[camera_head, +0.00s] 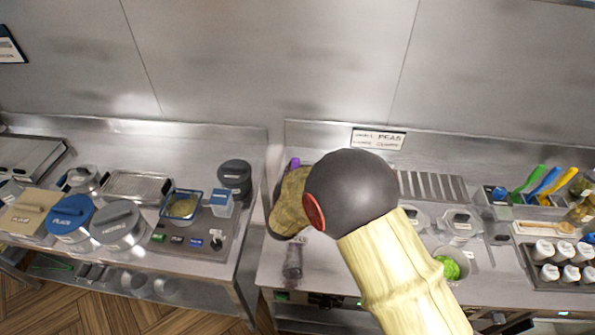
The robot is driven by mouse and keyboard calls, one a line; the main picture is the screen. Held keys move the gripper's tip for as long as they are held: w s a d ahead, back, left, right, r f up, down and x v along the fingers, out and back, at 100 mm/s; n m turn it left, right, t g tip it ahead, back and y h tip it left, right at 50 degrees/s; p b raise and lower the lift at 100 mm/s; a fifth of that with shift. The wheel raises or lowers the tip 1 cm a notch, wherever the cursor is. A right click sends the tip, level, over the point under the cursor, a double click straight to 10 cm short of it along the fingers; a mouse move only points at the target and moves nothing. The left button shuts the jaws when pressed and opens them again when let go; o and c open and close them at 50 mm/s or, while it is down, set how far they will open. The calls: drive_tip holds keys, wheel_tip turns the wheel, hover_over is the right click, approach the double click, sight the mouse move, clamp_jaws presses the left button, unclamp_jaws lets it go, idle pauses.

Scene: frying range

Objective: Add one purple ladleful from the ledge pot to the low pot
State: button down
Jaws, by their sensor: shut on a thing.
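A small purple piece (295,163) shows at the back of the right counter, just above a brown mottled shape (289,203). I cannot tell whether the purple piece is part of a ladle. My arm, with a large dark round joint, crosses the middle of the view and covers much of the counter behind it. My gripper cannot be made out. The ledge pot and the low pot cannot be told for sure, and no purple contents show.
Left counter: blue lid (70,214), grey lid (118,222), dark-lidded pot (235,174), blue-rimmed tray (181,204). Right counter: dark grey object (292,263) near the front, bowl with green contents (449,267), white-lidded jars (570,273). A gap separates the counters. A sign (378,138) stands behind.

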sight(295, 160)
wheel_tip(295, 160, up, 9)
drive_tip(key=p, duration=0.5)
drive_tip(key=shift+r, duration=0.1)
idle(0.5)
